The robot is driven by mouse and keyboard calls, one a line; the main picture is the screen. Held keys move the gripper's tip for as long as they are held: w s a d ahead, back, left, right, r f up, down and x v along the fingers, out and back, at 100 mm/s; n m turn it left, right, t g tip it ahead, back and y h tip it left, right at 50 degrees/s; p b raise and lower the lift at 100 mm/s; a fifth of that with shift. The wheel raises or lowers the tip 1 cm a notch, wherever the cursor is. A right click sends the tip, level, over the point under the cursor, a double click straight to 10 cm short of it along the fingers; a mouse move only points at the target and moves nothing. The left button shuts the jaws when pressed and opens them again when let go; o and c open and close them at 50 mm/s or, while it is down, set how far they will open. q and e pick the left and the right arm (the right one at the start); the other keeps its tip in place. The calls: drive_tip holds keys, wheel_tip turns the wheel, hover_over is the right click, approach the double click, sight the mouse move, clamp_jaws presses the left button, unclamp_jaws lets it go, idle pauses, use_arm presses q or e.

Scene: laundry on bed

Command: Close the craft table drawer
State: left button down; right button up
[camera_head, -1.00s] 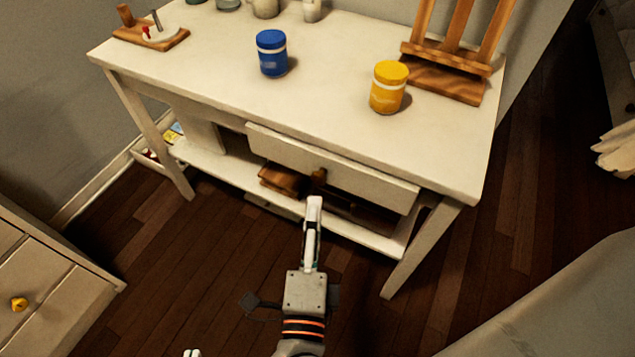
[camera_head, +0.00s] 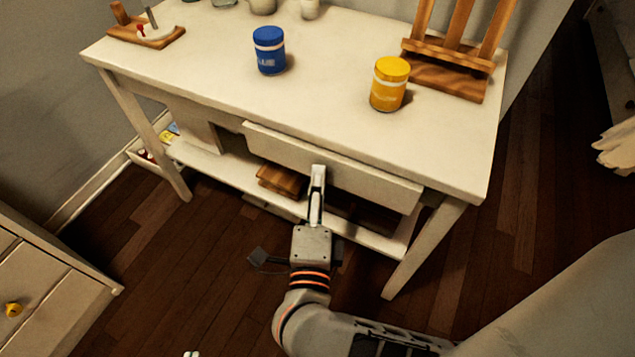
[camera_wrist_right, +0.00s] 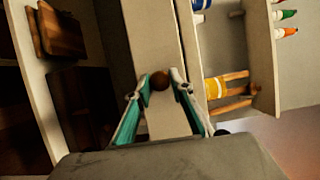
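The white craft table (camera_head: 220,65) has a drawer under its top. The drawer front (camera_head: 375,184) stands out a little from the table's frame. In the right wrist view the drawer front (camera_wrist_right: 150,30) has a round brown knob (camera_wrist_right: 160,81). My right gripper (camera_head: 318,172) is at the drawer front and hides the knob in the head view. In the wrist view its two fingers (camera_wrist_right: 160,86) are apart, one on each side of the knob; I cannot tell whether they touch it. Small white tips, likely my left gripper (camera_head: 191,353), barely show at the bottom edge.
A blue jar (camera_head: 269,51), a yellow jar (camera_head: 389,85) and a wooden easel (camera_head: 446,78) stand on the tabletop. A lower shelf (camera_head: 235,172) holds a brown wooden item (camera_head: 280,180). A dresser (camera_head: 45,290) stands at the left. Bare floor lies in front.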

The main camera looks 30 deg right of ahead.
sight(328, 171)
clamp_jaws()
drive_tip(key=w+d, duration=0.1)
drive_tip(key=w+d+p, duration=0.1)
drive_tip(key=d, duration=0.1)
drive_tip(key=shift+w+d+r, duration=0.1)
drive_tip(key=shift+w+d, duration=0.1)
drive_tip(key=shift+w, duration=0.1)
drive_tip(key=shift+d, duration=0.1)
drive_tip(key=o, duration=0.8)
unclamp_jaws()
drive_tip(key=shift+w, duration=0.15)
drive_tip(key=shift+c, duration=0.2)
use_arm(q)
drive_tip(key=shift+s+a+f, duration=0.2)
drive_tip(key=shift+s+f, duration=0.05)
drive_tip(key=shift+f, duration=0.05)
drive_tip(key=shift+w+r, duration=0.1)
use_arm(e)
drive_tip(key=v, duration=1.2)
